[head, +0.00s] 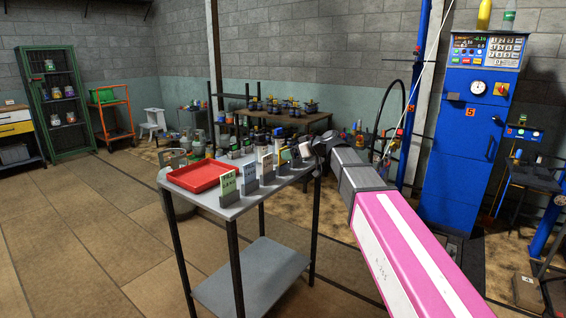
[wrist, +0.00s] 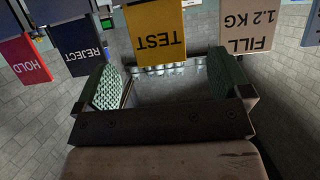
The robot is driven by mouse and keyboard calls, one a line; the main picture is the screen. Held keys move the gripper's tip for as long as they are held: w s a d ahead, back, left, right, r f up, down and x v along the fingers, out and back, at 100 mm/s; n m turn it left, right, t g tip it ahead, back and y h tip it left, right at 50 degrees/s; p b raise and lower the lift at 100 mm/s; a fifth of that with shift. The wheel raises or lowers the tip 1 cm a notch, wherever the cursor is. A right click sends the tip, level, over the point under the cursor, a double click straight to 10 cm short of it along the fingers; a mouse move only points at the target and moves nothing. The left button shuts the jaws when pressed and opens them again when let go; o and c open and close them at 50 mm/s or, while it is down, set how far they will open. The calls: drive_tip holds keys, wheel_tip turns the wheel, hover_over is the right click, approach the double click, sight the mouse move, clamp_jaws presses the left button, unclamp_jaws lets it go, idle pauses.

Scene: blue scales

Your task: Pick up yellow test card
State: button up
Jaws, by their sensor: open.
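The yellow test card (wrist: 157,34) hangs into the top middle of the wrist view, its word TEST upside down. My gripper (wrist: 167,76) is open, its two green-padded fingers apart on the left and right. The card shows beyond the fingertips, roughly in line with the gap between them. Nothing is between the pads. In the head view my pink and white arm reaches to the right end of the grey table (head: 233,211); I cannot clearly tell the yellow card there.
In the wrist view a dark blue REJECT card (wrist: 82,45) and a red HOLD card (wrist: 26,60) are left of the test card, a pale FILL 1.2 KG card (wrist: 245,30) right. A red tray (head: 198,176) lies on the table beside several card stands.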

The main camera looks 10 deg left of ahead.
drive_tip(key=x, duration=0.8)
drive_tip(key=shift+w+d+f, duration=0.1)
drive_tip(key=shift+w+d, duration=0.05)
drive_tip(key=c, duration=1)
